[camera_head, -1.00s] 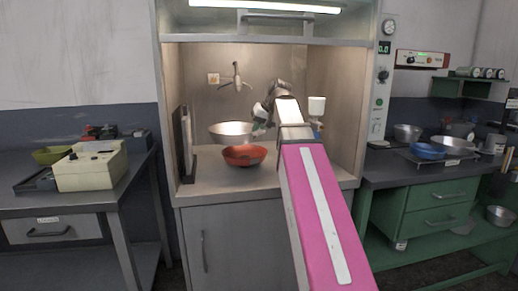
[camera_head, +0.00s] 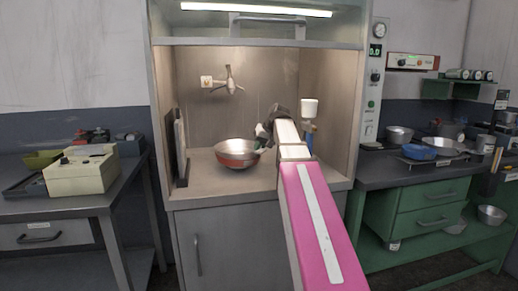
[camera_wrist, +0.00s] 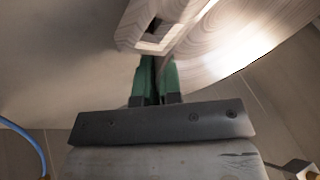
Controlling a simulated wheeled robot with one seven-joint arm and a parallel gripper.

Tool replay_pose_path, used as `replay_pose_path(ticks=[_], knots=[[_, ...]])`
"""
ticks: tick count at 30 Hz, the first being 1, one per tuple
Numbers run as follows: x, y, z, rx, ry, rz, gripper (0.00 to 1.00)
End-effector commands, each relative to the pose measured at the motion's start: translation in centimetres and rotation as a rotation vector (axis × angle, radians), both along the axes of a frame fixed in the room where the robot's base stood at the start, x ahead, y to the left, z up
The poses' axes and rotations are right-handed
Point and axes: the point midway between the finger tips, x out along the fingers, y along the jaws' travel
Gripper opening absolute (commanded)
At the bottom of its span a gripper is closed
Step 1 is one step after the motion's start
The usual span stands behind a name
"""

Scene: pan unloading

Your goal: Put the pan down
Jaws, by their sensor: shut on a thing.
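My gripper (camera_head: 262,138) is at the pan's right side, partly hidden by my arm. In the wrist view, the green fingers (camera_wrist: 155,72) are close together on the pan's handle, which has a slot in it.
The hood's worktop (camera_head: 205,185) is clear in front of the bowl. A dark upright panel (camera_head: 180,150) stands at the left.

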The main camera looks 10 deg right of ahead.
Motion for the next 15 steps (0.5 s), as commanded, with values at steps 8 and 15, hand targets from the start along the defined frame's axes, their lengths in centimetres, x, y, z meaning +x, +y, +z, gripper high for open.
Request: replay_pose_path(ticks=[8,15], knots=[[-0.27,0.09,-0.55,-0.006,0.011,0.004,0.31],[-0.25,0.1,-0.46,-0.004,0.009,0.003,0.31]])
